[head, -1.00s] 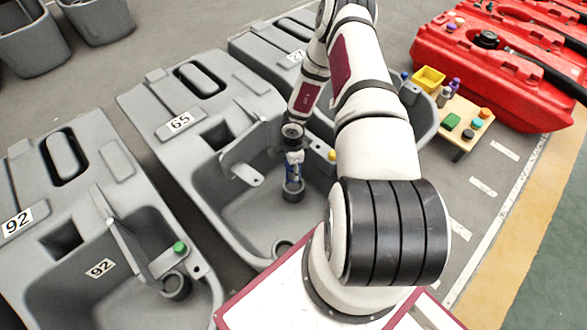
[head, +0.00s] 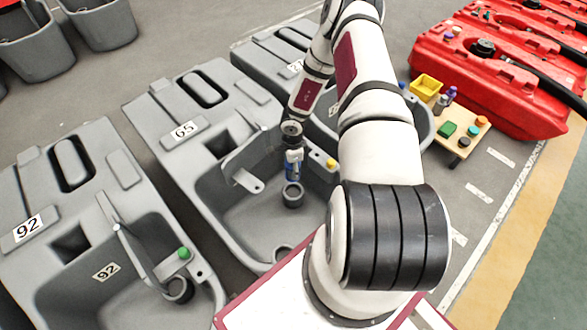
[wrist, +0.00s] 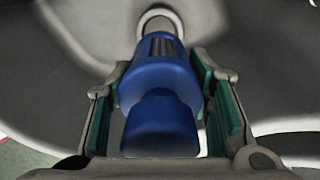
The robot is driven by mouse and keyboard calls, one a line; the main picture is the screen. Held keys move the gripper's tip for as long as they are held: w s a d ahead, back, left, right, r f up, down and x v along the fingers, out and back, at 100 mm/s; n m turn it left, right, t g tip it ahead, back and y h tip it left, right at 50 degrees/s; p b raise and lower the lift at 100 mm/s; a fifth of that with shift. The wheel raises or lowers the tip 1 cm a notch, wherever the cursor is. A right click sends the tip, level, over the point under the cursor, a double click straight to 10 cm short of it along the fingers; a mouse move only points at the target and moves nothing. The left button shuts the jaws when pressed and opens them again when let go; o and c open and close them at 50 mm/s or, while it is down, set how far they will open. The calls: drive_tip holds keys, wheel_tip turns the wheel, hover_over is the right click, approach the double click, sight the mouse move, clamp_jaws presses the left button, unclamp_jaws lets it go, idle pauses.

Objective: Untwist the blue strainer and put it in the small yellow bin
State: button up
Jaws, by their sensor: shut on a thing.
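The blue strainer (wrist: 158,85) fills the middle of the wrist view, between the two green-padded fingers of my gripper (wrist: 160,95). My gripper is shut on it. In the head view my gripper (head: 292,160) points down into the tank numbered 65, with a bit of the blue strainer (head: 292,172) showing at its tips. A grey round socket (head: 292,195) stands just below it, and the strainer appears clear above that socket. In the wrist view a pale ring (wrist: 160,18) lies beyond the strainer's far end. The small yellow bin (head: 425,87) stands on a wooden table at the right.
The grey wall of tank 65 (head: 215,200) surrounds my gripper. Another grey tank (head: 60,190) is at the left.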

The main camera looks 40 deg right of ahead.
drive_tip(key=shift+r, duration=0.2)
drive_tip(key=shift+r+p, duration=1.85)
drive_tip(key=shift+r, duration=1.1)
drive_tip(key=shift+r+p, duration=1.85)
drive_tip(key=shift+r, duration=1.15)
